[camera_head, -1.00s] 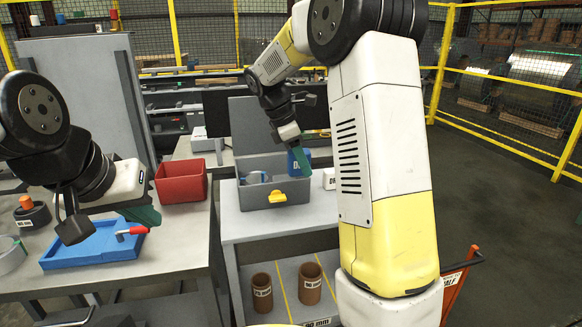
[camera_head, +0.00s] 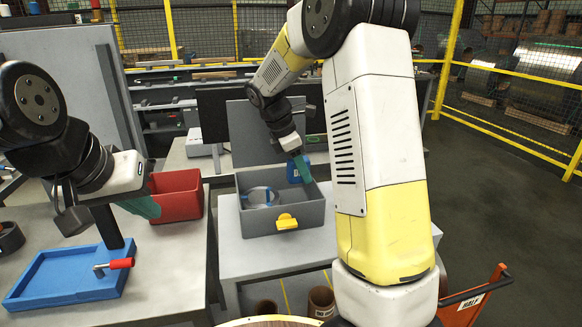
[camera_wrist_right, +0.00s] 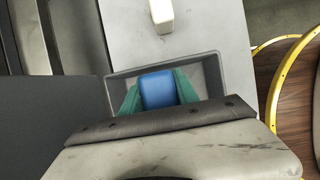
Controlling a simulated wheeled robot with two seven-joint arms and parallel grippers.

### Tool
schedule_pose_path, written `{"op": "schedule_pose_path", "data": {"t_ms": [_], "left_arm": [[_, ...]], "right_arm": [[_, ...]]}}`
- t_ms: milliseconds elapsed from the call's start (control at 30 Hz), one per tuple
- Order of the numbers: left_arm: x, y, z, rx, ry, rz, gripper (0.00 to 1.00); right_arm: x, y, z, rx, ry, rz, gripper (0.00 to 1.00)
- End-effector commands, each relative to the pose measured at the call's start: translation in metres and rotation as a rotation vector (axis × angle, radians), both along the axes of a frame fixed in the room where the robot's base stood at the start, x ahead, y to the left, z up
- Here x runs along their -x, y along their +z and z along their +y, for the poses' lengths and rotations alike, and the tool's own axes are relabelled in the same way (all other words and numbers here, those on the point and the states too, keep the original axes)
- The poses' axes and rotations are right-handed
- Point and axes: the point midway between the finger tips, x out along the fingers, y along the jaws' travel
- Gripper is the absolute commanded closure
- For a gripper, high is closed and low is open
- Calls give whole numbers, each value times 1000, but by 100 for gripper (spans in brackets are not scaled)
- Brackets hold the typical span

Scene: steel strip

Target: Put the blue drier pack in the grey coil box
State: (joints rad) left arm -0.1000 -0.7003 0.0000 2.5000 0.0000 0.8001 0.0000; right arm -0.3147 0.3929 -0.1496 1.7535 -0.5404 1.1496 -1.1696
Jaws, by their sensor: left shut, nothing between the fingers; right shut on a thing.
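The grey coil box (camera_head: 253,222) stands open on the grey table, with a yellow latch on its front and its lid raised behind. The blue drier pack (camera_head: 293,173) is between the green fingers of my right gripper (camera_head: 301,168), at the right part of the box opening. In the right wrist view the pack (camera_wrist_right: 158,90) is gripped on both sides, with the box walls (camera_wrist_right: 212,70) around it; whether it touches the floor is unclear. My left gripper (camera_head: 142,207) is shut and empty, in front of the red bin and above the left bench.
A steel coil with a blue band (camera_head: 261,196) lies in the left of the box. A white block (camera_wrist_right: 161,15) stands beside the box.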

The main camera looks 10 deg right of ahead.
Motion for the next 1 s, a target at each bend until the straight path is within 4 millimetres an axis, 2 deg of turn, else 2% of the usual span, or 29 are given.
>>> {"op": "schedule_pose_path", "data": {"t_ms": [267, 1000], "left_arm": [[0, 0, 0, 0, 0, 0, 100], [0, 0, 0, 0, 0, 0, 100]], "right_arm": [[0, -6, 0, 3, -1, 2, 100], [0, -72, 0, 3, 1, 1, 100]]}}
